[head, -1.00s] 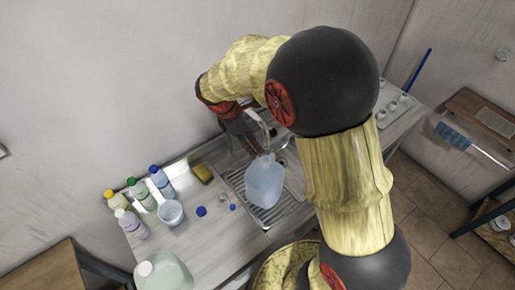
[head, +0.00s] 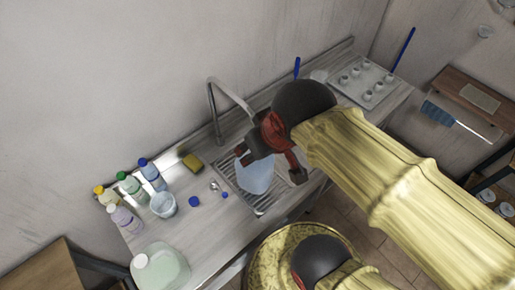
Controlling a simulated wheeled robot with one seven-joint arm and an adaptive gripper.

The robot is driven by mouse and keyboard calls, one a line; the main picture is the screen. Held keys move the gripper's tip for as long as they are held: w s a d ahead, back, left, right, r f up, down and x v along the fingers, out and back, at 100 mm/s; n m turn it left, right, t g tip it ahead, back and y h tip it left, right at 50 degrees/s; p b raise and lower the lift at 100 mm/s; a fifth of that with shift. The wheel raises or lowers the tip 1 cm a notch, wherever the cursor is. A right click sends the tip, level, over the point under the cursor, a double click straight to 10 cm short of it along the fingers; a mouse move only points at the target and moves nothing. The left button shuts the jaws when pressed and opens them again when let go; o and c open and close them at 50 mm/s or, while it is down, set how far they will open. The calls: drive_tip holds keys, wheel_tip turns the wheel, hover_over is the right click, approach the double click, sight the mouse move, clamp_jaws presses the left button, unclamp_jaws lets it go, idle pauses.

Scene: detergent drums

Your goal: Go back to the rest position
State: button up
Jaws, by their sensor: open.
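My gripper (head: 270,167) is open, with one dark fingertip on each side in the picture. It hangs over the sink area, in front of the upper part of a pale blue translucent jug (head: 256,181). The jug stands on the ribbed metal drainer (head: 228,172) by the sink. The gripper hides its top, and I cannot tell whether the fingers touch it. My arm reaches in from the lower right.
A tall curved tap (head: 212,105) rises behind the drainer. Several bottles, a light blue cup (head: 163,205), a yellow sponge (head: 193,162) and blue caps stand to the left. A white tray (head: 365,82) of small cups lies at the back right. A large clear container (head: 160,268) is front left.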

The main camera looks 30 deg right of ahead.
drive_tip(key=shift+s+a+m, duration=0.1)
drive_tip(key=shift+s+m, duration=0.2)
wheel_tip(320, 180, down, 22)
drive_tip(key=b, duration=2.2)
drive_tip(key=shift+f+b, duration=0.25)
drive_tip(key=shift+b, duration=0.05)
drive_tip(key=shift+c, duration=0.5)
